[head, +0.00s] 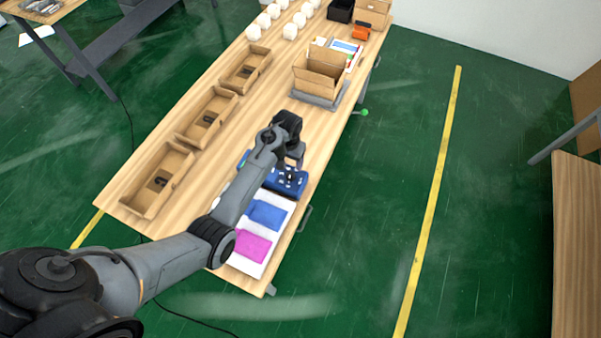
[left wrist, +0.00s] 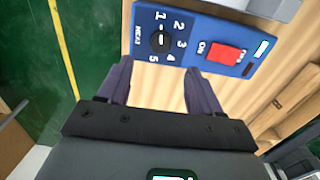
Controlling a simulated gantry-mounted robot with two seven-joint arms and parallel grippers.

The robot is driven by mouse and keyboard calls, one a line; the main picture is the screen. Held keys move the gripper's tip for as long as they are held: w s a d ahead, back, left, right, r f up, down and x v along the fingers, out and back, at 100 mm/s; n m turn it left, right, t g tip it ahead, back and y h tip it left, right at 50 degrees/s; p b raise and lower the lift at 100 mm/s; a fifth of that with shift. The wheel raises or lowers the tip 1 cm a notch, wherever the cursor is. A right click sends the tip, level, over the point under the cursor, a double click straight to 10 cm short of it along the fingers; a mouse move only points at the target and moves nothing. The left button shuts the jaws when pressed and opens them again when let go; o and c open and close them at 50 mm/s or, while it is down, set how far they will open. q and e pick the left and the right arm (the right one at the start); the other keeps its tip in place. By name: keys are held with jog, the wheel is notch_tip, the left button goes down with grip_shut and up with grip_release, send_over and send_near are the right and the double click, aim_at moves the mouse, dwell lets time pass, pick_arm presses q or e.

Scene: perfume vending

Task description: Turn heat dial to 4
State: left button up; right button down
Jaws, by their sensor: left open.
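The blue control panel (left wrist: 200,38) fills the upper part of the left wrist view. It carries a round black heat dial (left wrist: 161,40) with the numbers 1 to 5 around part of it and a white mark on its face. I cannot tell which number the mark points to. In the head view the blue unit (head: 291,183) is partly covered by my left arm. My left gripper (left wrist: 157,67) is open and empty, its fingertips just short of the dial and apart from it. The left gripper also shows over the unit in the head view (head: 288,172). My right gripper is not in view.
A red rocker switch (left wrist: 224,54) sits beside the dial on the panel. White sheets with a blue piece (head: 268,215) and a magenta piece (head: 252,244) lie nearer on the table. Open cardboard trays (head: 207,117) line the left; an open carton (head: 318,74) stands farther back.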

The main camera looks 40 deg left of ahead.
aim_at(290, 174)
pick_arm(q)
notch_tip(290, 174, down, 9)
jog(key=shift+s+f+b, duration=0.1)
jog(key=shift+b, duration=0.3)
jog(key=c, duration=1.1)
jog(key=shift+o, duration=0.2)
